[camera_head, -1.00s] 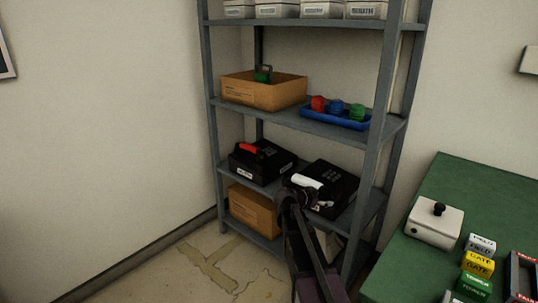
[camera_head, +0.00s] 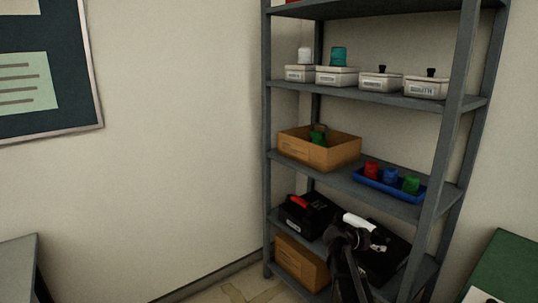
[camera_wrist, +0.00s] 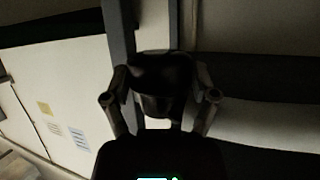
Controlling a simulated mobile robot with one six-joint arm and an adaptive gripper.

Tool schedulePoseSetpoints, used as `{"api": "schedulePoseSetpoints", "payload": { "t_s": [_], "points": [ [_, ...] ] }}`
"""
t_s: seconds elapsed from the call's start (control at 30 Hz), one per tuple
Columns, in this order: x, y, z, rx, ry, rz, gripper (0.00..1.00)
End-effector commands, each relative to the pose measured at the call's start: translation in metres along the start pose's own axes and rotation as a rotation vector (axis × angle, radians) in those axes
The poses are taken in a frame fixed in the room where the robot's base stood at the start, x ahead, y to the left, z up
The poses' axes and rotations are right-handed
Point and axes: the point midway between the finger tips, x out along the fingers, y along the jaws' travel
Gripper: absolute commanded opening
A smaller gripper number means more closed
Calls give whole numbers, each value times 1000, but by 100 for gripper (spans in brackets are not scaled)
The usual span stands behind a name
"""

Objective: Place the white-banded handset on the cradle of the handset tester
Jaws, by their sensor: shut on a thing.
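My gripper (camera_head: 350,236) is at the lower shelf in the head view, shut on the white-banded handset (camera_head: 358,221). Its white part shows just above the fingers, in front of a black phone (camera_head: 388,252). I cannot tell whether the handset clears that phone. In the wrist view my gripper (camera_wrist: 160,98) has its two fingers on either side of a dark body, the handset (camera_wrist: 160,73). I cannot make out the handset tester or its cradle in these views.
Another black phone with a red handset (camera_head: 298,202) sits at left on the same shelf. The grey shelving unit's post (camera_head: 436,180) stands close right of my arm. A green table (camera_head: 500,270) is at right, a grey surface (camera_head: 17,262) at far left.

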Motion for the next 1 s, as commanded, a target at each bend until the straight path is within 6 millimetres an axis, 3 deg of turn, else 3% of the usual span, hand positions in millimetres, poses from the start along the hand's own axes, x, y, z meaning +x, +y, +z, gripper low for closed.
{"api": "schedulePoseSetpoints", "payload": {
  "t_s": [0.03,1.0],
  "points": [
    [-6,0,-14,0,1,0,14],
    [-57,0,-139,0,1,0,14]
  ]
}}
